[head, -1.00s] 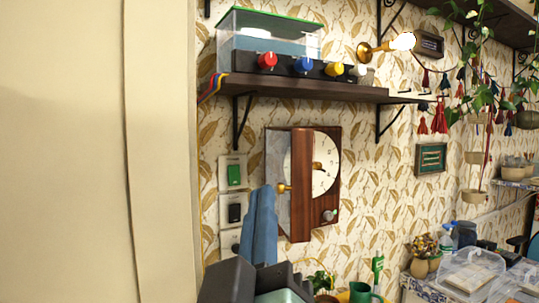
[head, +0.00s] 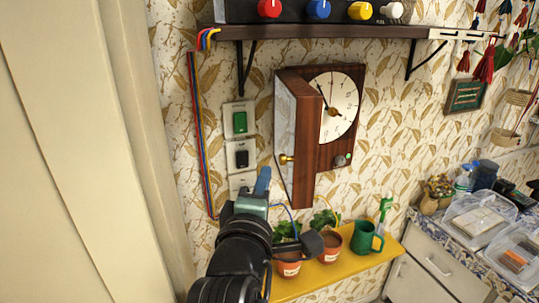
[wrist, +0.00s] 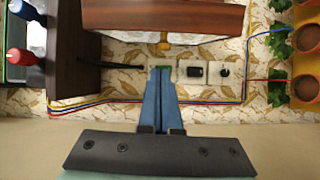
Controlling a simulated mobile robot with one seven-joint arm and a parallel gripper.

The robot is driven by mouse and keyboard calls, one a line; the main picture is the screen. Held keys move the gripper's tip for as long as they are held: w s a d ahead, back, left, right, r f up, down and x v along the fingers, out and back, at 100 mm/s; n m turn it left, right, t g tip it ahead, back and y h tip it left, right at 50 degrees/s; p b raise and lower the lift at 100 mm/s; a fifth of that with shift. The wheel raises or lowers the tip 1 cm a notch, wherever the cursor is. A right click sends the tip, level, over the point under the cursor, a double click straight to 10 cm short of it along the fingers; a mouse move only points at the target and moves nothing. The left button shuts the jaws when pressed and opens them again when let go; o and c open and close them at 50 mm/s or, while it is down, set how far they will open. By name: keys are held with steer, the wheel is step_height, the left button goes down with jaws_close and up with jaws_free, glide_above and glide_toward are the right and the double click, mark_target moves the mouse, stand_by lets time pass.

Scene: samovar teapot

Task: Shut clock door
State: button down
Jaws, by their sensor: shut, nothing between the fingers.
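The clock (head: 352,140) hangs on the wall, with a white round dial (head: 337,107) in a dark wooden case. Its wooden door (head: 308,140) stands open, jutting out from the wall and covering the dial's left part. A brass knob (head: 285,159) sits on the door's left face. My gripper (head: 264,178) is below and left of the knob, with its blue fingers shut and empty. In the wrist view the fingers (wrist: 160,72) point toward the door (wrist: 165,16) and its knob (wrist: 163,45). Contact between them cannot be told.
Wall switches (head: 240,119) are left of the clock. A shelf (head: 330,31) with coloured knobs is above. Coloured cables (head: 198,140) run down the wall.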

steer(key=w, duration=0.2)
steer(key=w+p, duration=0.1)
steer(key=w+d, duration=0.1)
steer(key=w, duration=0.1)
steer(key=shift+w, duration=0.35)
steer(key=shift+p, duration=0.3)
